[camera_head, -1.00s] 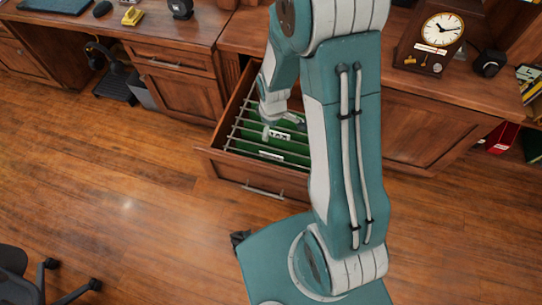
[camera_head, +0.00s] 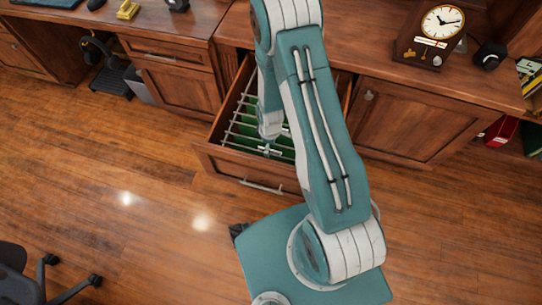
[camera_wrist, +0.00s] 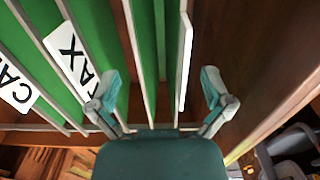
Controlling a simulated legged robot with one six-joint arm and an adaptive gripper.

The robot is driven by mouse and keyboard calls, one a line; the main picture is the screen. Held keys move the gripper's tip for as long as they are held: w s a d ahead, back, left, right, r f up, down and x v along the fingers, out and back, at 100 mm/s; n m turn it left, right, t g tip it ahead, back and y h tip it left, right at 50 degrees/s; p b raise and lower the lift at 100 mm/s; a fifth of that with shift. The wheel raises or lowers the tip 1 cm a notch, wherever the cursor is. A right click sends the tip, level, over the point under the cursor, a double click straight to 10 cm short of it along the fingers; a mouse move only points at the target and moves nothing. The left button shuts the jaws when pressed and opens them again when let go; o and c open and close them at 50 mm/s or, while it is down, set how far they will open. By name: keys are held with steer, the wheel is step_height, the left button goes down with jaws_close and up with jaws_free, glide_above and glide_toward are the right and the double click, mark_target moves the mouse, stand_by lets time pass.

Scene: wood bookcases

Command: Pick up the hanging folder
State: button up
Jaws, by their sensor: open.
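Green hanging folders (camera_head: 283,156) hang between pale rails in the open drawer (camera_head: 245,169). In the wrist view, one green folder (camera_wrist: 145,50) and a pale rail edge lie between the fingers. A white tab reading TAX (camera_wrist: 70,58) is left of the fingers, and a partly cut-off tab starting CA (camera_wrist: 14,88) is farther left. My gripper (camera_wrist: 162,95) is open, its two fingers spread apart over the folders with nothing gripped. In the head view, my gripper (camera_head: 268,150) is small, low over the drawer's front part. My arm hides the drawer's right side.
The drawer's wooden side wall (camera_wrist: 265,95) is close to the right of the fingers. A desk with a clock (camera_head: 440,22) stands behind at right. A black office chair (camera_head: 30,275) is at lower left. The wooden floor (camera_head: 110,200) left of the drawer is clear.

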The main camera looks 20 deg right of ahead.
steer(key=shift+d+f, duration=0.15)
steer(key=shift+f, duration=1.8)
steer(key=c, duration=1.3)
steer(key=shift+s, duration=0.1)
steer(key=shift+c, duration=0.2)
steer(key=shift+s, duration=0.1)
